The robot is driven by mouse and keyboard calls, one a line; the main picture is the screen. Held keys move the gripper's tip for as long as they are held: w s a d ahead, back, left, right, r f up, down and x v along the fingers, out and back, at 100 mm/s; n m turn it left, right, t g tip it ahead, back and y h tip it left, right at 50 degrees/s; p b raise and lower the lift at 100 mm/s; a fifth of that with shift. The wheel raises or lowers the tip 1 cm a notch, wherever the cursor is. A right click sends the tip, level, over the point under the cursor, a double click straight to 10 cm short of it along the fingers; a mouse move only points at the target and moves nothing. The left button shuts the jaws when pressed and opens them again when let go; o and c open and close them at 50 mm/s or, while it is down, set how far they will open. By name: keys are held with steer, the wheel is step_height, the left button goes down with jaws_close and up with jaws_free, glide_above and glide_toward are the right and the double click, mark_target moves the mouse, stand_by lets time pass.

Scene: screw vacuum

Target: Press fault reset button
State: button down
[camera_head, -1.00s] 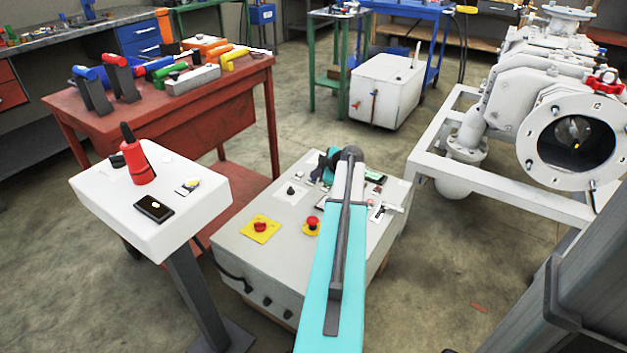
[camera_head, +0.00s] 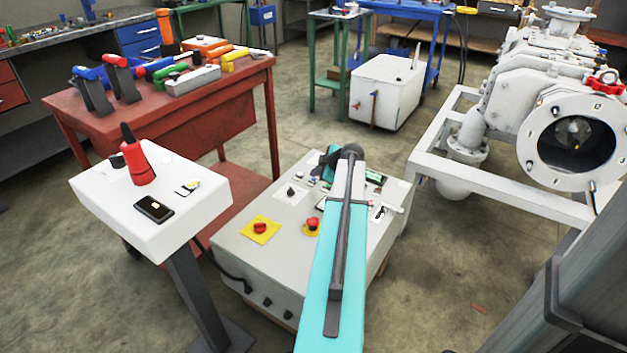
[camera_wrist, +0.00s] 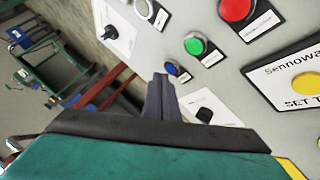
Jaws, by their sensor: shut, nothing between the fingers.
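The control box (camera_head: 240,262) stands low in the middle of the head view, its sloped panel partly hidden by my arm. In the wrist view, the panel carries a small blue button (camera_wrist: 173,69), a green button (camera_wrist: 196,46), a red button (camera_wrist: 236,9) and a black knob (camera_wrist: 205,114). Their labels are too small to read, so I cannot tell which one is fault reset. My gripper (camera_wrist: 160,78) is shut and empty. Its tips appear just left of the blue button; I cannot tell whether they touch anything. My arm hides the gripper in the head view.
A white pedestal (camera_head: 120,210) with a red device (camera_head: 138,163) stands left. A red tool table (camera_head: 215,118) is behind, and white pump machinery (camera_head: 500,100) is at right.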

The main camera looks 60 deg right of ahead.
steer(key=shift+r, duration=0.35)
steer(key=shift+r+p, duration=0.75)
steer(key=shift+r, duration=1.65)
